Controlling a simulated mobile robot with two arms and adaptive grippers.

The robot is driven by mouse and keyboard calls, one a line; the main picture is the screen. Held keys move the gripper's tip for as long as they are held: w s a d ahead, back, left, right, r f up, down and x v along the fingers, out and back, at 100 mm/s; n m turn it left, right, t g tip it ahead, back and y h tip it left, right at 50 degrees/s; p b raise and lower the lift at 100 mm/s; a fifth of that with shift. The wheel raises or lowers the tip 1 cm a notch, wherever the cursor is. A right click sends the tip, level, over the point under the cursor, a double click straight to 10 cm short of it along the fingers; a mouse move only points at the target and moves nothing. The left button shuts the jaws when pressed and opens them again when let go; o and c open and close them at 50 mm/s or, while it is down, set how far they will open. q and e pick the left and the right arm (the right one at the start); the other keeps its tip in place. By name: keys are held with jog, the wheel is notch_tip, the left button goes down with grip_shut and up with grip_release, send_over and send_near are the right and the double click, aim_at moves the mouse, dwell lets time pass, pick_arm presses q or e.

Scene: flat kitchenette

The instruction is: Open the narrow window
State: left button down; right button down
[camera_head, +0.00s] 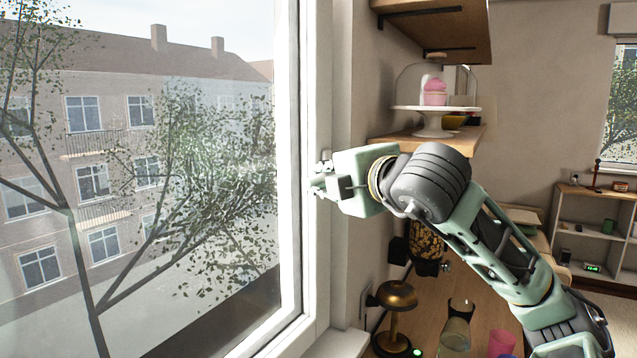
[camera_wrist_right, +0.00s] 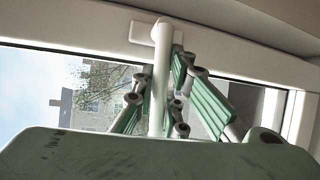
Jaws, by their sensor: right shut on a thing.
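The window (camera_head: 291,150) fills the left of the head view, with clear glass and a white frame. I cannot tell whether its sash is fully flush with the outer frame. My right gripper (camera_head: 318,186) reaches its right upright from the right. In the wrist view a white handle (camera_wrist_right: 158,85) sticks out from its mount on the frame. The green-padded fingers of my right gripper (camera_wrist_right: 157,100) stand on both sides of it, shut on the handle. In the head view the gripper mostly hides the handle. My left gripper is not in view.
Wooden shelves hold a glass-domed cake stand (camera_head: 435,109) right of the window. Below my arm, a brass lamp (camera_head: 397,305), a glass (camera_head: 458,325) and a pink cup (camera_head: 501,343) stand on the wooden counter. A white shelf unit (camera_head: 592,225) is at far right.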

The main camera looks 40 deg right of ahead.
jog(key=shift+s+d+r+h+b, duration=0.15)
jog(key=shift+s+b, duration=0.3)
jog(key=shift+s, duration=0.3)
jog(key=shift+s+d+f+h+b, duration=0.15)
jog(key=shift+s+b, duration=0.25)
jog(key=shift+s, duration=0.35)
jog(key=shift+a+r, duration=0.1)
jog(key=s+m+h+b, duration=0.1)
jog(key=s+b, duration=0.2)
jog(key=s, duration=0.3)
jog(key=shift+s+d+m+g+h, duration=0.25)
jog(key=shift+s+m+g+h, duration=0.05)
jog(key=shift+g, duration=0.1)
jog(key=s+m+h+b, duration=0.1)
jog(key=s+b, duration=0.1)
jog(key=s, duration=0.4)
jog(key=shift+s+g, duration=0.3)
